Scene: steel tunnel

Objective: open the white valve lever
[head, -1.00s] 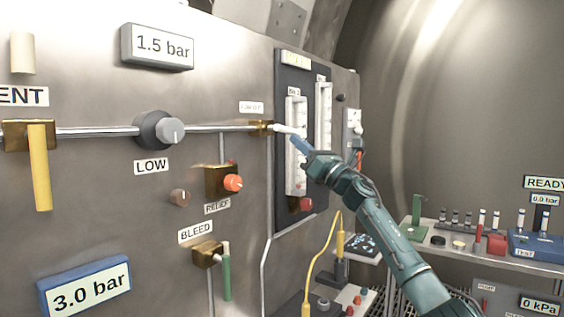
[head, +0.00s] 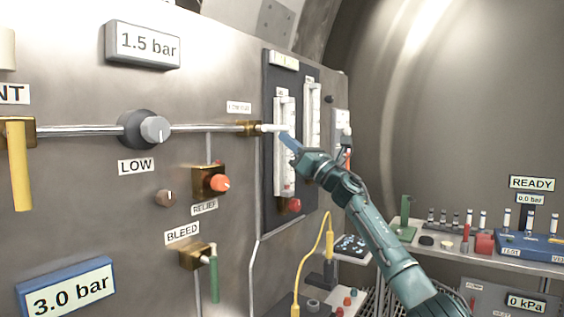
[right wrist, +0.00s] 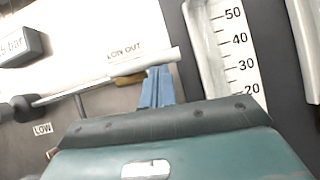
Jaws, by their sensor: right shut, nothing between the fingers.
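The white valve lever (head: 272,128) sticks out to the right from a brass valve body (head: 248,128) at the end of the steel pipe, roughly in line with it. In the right wrist view the lever (right wrist: 150,58) lies just beyond the blue fingertips, with its brass body (right wrist: 130,79) behind. My right gripper (head: 287,138) is shut and empty, its tips at the lever's free end. In the right wrist view my right gripper (right wrist: 157,73) overlaps the lever's lower edge; I cannot tell whether it touches. My left gripper is out of view.
A dark panel with flow tubes (head: 284,150) stands right behind the lever. A round LOW knob (head: 145,130), an orange relief knob (head: 220,183) and a green bleed lever (head: 214,278) are on the wall. A shelf (head: 430,256) with small items is at the right.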

